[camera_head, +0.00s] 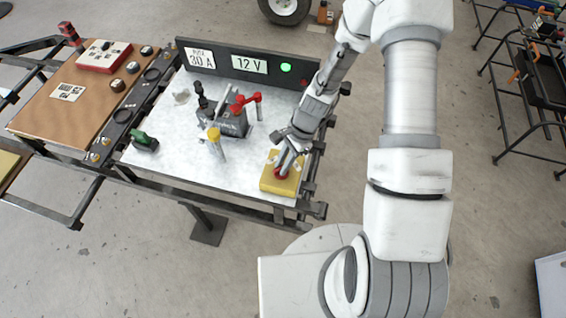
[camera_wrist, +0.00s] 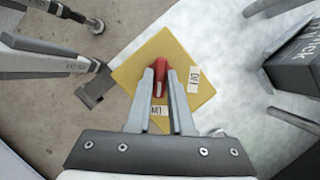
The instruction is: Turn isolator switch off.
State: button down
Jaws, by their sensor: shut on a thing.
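The isolator switch is a yellow square base (camera_head: 268,184) with a red handle (camera_head: 281,173), on the front right of the metal tabletop. My gripper (camera_head: 286,166) reaches down onto it from above. In the wrist view the yellow base (camera_wrist: 190,50) lies turned under the fingers, with one label near its right corner and one near its lower edge. My gripper (camera_wrist: 163,75) is shut on the red handle (camera_wrist: 160,68), one finger on each side. The fingers hide part of the handle, and the label text is too small to read surely.
A dark device with red and black clamps (camera_head: 228,118) stands mid-table, with a yellow-topped post (camera_head: 214,136) in front. A dark panel (camera_head: 232,62) with a 12 V sign and a lit green lamp (camera_head: 286,67) runs along the back. A green-topped item (camera_head: 144,141) sits at left.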

jog(key=shift+n, duration=0.3)
jog(key=n+g+h, duration=0.1)
jog(key=n, duration=0.3)
jog(key=shift+w+a+b, duration=0.1)
jog(key=shift+w+b, duration=0.05)
jog(key=shift+b, duration=0.15)
jog(key=n+h, duration=0.1)
jog(key=n, duration=0.1)
jog(key=n+g+h, duration=0.1)
jog(key=n, duration=0.2)
jog(key=shift+a+b, duration=0.15)
jog(key=shift+b, duration=0.25)
jog(key=n, duration=0.2)
jog(key=n+h, duration=0.1)
jog(key=n, duration=0.1)
jog(key=shift+a+h+b, duration=0.1)
jog(key=shift+h+b, duration=0.2)
jog(key=shift+b, duration=0.05)
jog(key=shift+n+h, duration=0.7)
jog(key=shift+n, duration=1.4)
jog(key=shift+b, duration=0.3)
jog(key=c, duration=0.8)
grip_release()
jog(key=shift+a+r, duration=0.1)
